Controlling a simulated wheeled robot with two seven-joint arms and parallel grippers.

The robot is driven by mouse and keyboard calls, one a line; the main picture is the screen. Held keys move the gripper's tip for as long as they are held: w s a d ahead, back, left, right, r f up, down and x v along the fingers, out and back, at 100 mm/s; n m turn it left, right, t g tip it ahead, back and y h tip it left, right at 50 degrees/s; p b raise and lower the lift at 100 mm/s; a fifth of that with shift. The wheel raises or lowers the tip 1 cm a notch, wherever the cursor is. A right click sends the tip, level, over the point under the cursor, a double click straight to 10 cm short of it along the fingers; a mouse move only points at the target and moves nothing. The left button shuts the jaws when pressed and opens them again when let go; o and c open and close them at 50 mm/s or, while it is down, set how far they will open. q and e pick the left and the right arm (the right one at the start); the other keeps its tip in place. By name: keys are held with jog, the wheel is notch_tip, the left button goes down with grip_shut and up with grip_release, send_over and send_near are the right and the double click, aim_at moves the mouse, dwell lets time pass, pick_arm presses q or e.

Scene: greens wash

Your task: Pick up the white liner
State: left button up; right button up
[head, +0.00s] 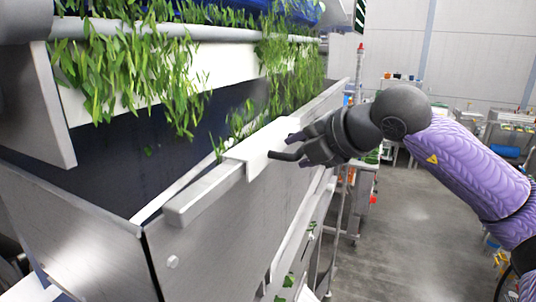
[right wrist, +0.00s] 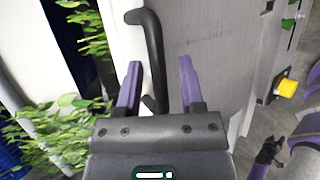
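The white liner (head: 262,145) is draped over the metal rim of the trough, one side hanging down its outer face. It also shows in the right wrist view (right wrist: 118,45). A dark curved handle (right wrist: 152,45) stands out from its outer side. My right gripper (head: 305,145) is beside the liner at the handle. In the right wrist view its purple fingers (right wrist: 158,88) are apart, with the lower end of the handle between them, nearer the left finger. Contact cannot be told.
The metal trough (head: 85,240) fills the lower left. Green leaves (head: 140,65) hang from a conveyor above it. A yellow button (right wrist: 287,88) is on the right in the wrist view. The grey floor (head: 400,240) is open at right, with a cart and benches behind.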

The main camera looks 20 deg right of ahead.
grip_shut()
